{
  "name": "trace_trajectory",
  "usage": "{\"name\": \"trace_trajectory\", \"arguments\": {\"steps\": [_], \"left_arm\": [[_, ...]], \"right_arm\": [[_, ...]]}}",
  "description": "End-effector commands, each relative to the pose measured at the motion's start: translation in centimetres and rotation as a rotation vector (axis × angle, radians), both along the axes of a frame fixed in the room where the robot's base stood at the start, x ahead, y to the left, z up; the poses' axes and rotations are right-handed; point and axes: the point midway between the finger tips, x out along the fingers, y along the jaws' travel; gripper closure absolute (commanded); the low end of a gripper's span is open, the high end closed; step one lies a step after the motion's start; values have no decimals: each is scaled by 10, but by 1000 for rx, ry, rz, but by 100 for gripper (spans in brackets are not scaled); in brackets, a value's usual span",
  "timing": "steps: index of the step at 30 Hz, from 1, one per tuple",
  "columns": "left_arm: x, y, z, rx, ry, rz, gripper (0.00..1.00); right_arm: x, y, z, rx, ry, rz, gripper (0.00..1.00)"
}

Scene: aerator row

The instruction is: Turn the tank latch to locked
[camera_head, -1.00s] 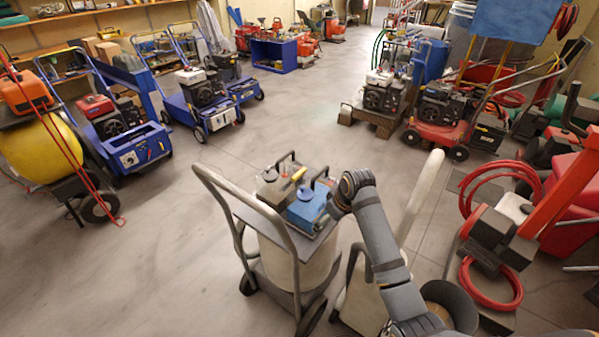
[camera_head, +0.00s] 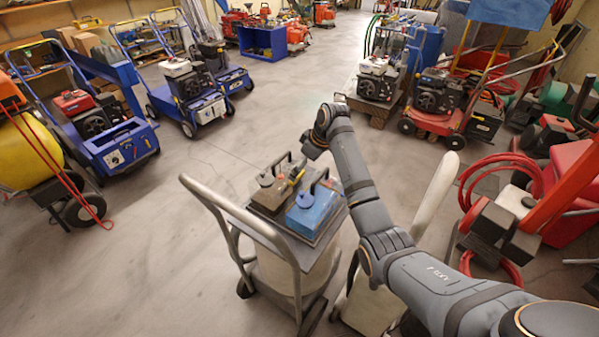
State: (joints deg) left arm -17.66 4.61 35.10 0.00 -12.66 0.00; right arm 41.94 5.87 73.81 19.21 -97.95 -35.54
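A wheeled cart (camera_head: 216,204) with a grey tube handle stands in the middle of the floor. It carries a pale round tank (camera_head: 290,270) under a dark top plate. On the plate sit a brown-grey box (camera_head: 266,196) and a blue box (camera_head: 313,208), each with a dark handle. A small yellow piece (camera_head: 297,178) shows between them; it may be the tank latch, but its setting is too small to read. My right arm reaches in from the lower right. Its gripper end (camera_head: 311,147) is just behind and above the boxes, apart from them; its fingers are not clear. My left gripper is out of view.
A second pale cart (camera_head: 372,300) stands close on the right, partly behind my arm. Red machines and hoses (camera_head: 500,165) crowd the right side. Blue carts with engines (camera_head: 105,140) stand at the left. The floor left of the cart is clear.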

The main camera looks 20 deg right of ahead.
Motion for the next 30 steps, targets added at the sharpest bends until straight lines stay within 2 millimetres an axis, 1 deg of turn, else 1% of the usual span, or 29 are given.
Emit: {"name": "trace_trajectory", "arguments": {"steps": [1,3,7,10,16,17,28,29,30], "left_arm": [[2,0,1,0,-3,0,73],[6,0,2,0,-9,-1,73],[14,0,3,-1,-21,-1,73],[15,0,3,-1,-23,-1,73],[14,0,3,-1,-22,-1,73],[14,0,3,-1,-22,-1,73],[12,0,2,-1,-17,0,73],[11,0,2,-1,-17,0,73],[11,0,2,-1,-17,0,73]], "right_arm": [[2,3,-8,1,3,0,6],[6,5,-19,0,1,0,6],[10,8,-31,-1,1,0,6],[11,9,-35,-1,-1,0,6],[11,9,-35,-1,-1,-1,6],[11,9,-35,-1,-1,0,7],[11,9,-35,-1,-1,0,57],[11,9,-35,-1,-1,0,60],[11,9,-35,-1,-1,0,60]]}}
